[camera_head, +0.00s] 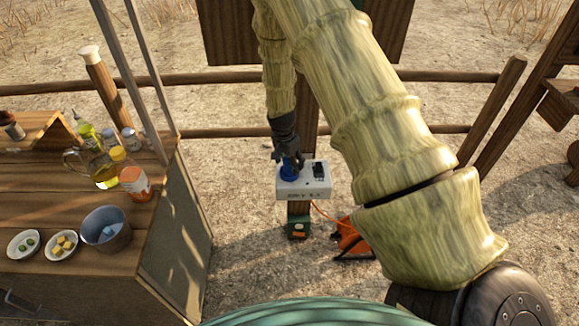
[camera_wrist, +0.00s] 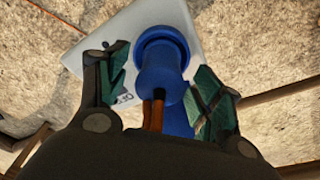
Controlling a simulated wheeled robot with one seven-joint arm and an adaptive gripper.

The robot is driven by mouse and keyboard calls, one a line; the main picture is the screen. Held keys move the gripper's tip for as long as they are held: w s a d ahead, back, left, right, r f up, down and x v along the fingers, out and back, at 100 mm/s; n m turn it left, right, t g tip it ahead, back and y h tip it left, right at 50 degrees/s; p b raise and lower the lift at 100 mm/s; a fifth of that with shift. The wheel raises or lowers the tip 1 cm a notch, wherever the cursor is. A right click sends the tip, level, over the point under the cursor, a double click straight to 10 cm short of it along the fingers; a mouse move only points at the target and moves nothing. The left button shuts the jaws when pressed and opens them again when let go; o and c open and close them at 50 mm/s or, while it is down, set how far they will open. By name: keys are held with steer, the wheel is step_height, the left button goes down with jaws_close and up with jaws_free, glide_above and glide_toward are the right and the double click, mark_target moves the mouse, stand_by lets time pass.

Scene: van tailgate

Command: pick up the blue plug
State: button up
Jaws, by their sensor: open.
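The blue plug (camera_head: 289,170) sits on the left part of the top of a white socket box (camera_head: 306,193). In the wrist view the blue plug (camera_wrist: 165,60) stands between my two open fingers, with a brown-orange part below it. My gripper (camera_wrist: 155,85) has a green-padded finger on each side of the plug, and gaps show between pads and plug. In the head view my gripper (camera_head: 289,155) is right at the plug and partly hides it. The white box also shows behind the plug in the wrist view (camera_wrist: 100,50).
A black switch or socket (camera_head: 319,170) is on the box's right part. An orange cable reel (camera_head: 350,238) lies on the ground to the right. A wooden table (camera_head: 120,240) with bottles, a bucket (camera_head: 106,229) and small bowls stands at left. A rail fence (camera_head: 230,130) runs behind.

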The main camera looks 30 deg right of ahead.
steer(key=c, duration=1.3)
steer(key=shift+r, duration=0.1)
steer(key=shift+r+b, duration=0.6)
steer(key=shift+r, duration=0.25)
steer(key=shift+r+b, duration=0.4)
steer(key=shift+r, duration=0.45)
steer(key=s+a+b, duration=0.1)
steer(key=s+a, duration=0.1)
steer(key=s, duration=0.3)
steer(key=s+a+r+b, duration=0.1)
steer(key=s+a, duration=0.1)
steer(key=s, duration=0.3)
steer(key=s+a+b, duration=0.2)
steer(key=s, duration=0.3)
steer(key=shift+r, duration=0.25)
steer(key=d+p, duration=0.5)
steer(key=d, duration=3.6)
steer(key=shift+s+d+f+p, duration=0.1)
steer(key=shift+s+d+p, duration=0.05)
steer(key=shift+d+p, duration=0.2)
